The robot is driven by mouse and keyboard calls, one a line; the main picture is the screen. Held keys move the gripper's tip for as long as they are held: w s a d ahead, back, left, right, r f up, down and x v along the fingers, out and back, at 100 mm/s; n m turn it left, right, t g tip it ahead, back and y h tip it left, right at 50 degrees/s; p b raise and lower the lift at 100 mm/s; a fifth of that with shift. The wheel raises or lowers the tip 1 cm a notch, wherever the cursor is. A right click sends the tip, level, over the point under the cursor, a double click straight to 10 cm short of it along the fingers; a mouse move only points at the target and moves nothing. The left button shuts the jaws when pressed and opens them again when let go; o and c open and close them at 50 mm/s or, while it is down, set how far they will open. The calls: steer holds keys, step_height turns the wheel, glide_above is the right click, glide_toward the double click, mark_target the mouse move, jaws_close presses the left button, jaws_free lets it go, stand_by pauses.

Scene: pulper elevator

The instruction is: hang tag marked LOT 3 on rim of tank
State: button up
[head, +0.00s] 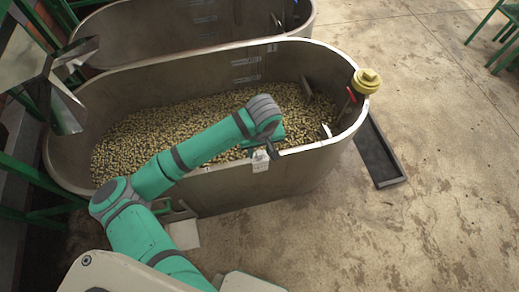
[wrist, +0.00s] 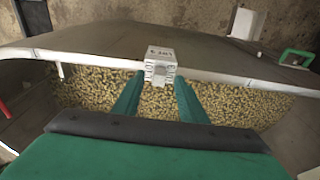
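The tank (head: 318,160) is a long metal tub with rounded ends, filled with yellowish grain-like pieces. A small white tag (head: 261,160) sits at its near rim, its face outside the wall. In the wrist view the tag (wrist: 160,54) straddles the rim, with small dark marking that seems to read LOT 3. My gripper (wrist: 160,80) reaches from above the tank's inside. Its two green fingers are apart, one at each side of the tag's inner part. Whether they press on it is not clear. In the head view my gripper (head: 272,148) is partly hidden by its wrist.
A yellow knob-like piece (head: 367,80) stands at the tank's right end, beside a red-handled item (head: 351,95). A black tray (head: 380,152) lies on the floor to the right. A second tank (head: 170,22) stands behind. The right floor is mostly clear.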

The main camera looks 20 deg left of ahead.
steer(key=shift+r, duration=0.15)
step_height(320, 180, up, 10)
steer(key=s, duration=0.1)
steer(key=shift+d+r, duration=0.25)
steer(key=shift+d, duration=0.2)
